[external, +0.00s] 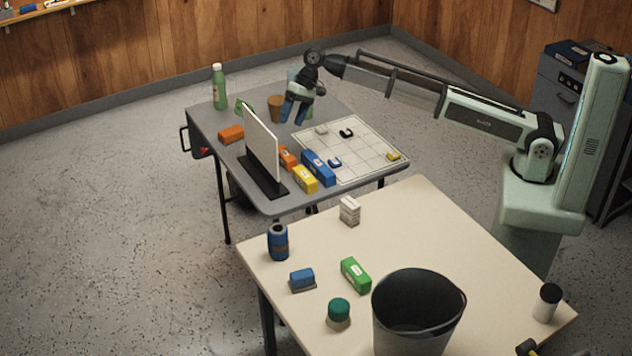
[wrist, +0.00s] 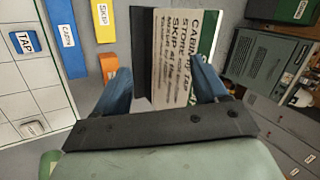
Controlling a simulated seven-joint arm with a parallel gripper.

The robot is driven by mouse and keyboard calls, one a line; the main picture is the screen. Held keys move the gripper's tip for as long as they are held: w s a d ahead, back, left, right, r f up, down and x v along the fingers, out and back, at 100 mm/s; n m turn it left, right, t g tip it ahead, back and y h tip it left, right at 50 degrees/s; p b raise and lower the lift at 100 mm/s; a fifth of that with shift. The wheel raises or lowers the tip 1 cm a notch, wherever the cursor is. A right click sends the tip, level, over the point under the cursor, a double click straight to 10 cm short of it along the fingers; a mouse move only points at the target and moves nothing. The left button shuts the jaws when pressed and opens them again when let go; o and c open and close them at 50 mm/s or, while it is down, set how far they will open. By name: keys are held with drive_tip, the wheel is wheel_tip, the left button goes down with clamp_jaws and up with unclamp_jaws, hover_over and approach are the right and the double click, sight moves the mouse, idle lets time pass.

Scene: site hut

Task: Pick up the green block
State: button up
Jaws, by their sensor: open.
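The green block (external: 356,274) has a white label and lies on the cream table (external: 420,225) in the foreground, just left of a dark bucket. My gripper (external: 293,121) is over the grey folding table (external: 330,96), well away from the green block. Its blue fingers are apart with nothing held between them. In the wrist view my gripper (wrist: 153,70) faces an upright board (wrist: 180,60) with partly legible printed text. I cannot identify the green block in the wrist view.
The grey table holds the board (external: 261,146), a grid sheet (external: 365,150), coloured blocks and a green bottle (external: 219,88).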

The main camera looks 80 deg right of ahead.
drive_tip(key=s+a+r+g, duration=0.1)
drive_tip(key=s+a, duration=0.1)
drive_tip(key=a, duration=0.4)
drive_tip(key=s+a+g, duration=0.1)
drive_tip(key=s+a, duration=0.2)
drive_tip(key=a, duration=0.3)
drive_tip(key=m+g+h, duration=0.1)
drive_tip(key=m+h, duration=0.2)
drive_tip(key=h, duration=0.2)
hover_over(356, 269)
wheel_tip(356, 269, down, 9)
drive_tip(key=f, duration=0.7)
drive_tip(key=shift+s+a+f, duration=0.1)
drive_tip(key=shift+a+f, duration=0.25)
drive_tip(key=shift+f, duration=0.05)
drive_tip(key=shift+d+f, duration=0.15)
drive_tip(key=shift+f, duration=1.2)
drive_tip(key=shift+d+f, duration=0.1)
drive_tip(key=shift+f, duration=1.2)
drive_tip(key=c, duration=1.1)
